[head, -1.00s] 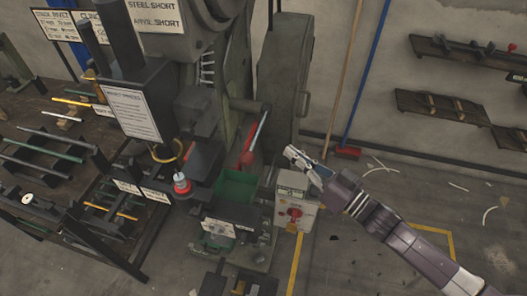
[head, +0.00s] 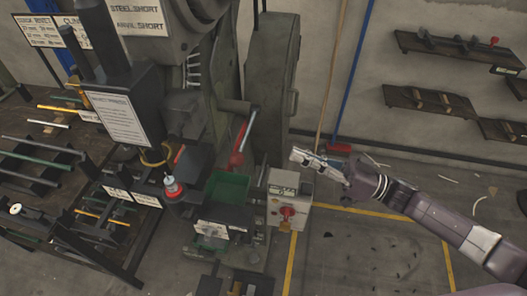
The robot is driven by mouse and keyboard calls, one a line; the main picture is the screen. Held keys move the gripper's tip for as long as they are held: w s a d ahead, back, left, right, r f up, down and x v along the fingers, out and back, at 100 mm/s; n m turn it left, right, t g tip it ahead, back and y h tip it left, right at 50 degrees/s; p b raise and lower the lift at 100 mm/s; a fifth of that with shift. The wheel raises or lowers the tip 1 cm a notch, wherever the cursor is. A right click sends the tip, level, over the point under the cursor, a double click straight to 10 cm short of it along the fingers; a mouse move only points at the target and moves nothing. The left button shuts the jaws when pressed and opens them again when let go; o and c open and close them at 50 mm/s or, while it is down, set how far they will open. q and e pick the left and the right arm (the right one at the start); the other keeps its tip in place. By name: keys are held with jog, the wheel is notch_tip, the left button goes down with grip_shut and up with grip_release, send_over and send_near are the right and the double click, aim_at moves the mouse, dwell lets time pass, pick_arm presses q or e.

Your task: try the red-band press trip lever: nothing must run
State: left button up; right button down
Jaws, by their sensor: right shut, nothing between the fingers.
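The rivet press (head: 213,92) stands left of centre in the head view. A lever with a pale rod and a red lower part (head: 237,159) slants on its right side, above a green bin (head: 229,187). I cannot tell for sure whether this is the red-band trip lever. My right gripper (head: 294,154) comes in from the right, shut and empty. It appears to the right of the lever, apart from it, in front of the grey cabinet's lower edge. My left gripper is not in view.
A pale box with a red knob (head: 287,214) stands below my right gripper. A red-topped device (head: 171,186) sits left of the bin. Racks of rods (head: 38,158) fill the left. Wall shelves (head: 431,103) hang at right. Yellow-lined floor at right is mostly open.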

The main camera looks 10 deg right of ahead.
jog(key=w+a+f+p, duration=0.1)
jog(key=w+a+p, duration=0.2)
jog(key=a, duration=0.8)
jog(key=shift+p, duration=0.8)
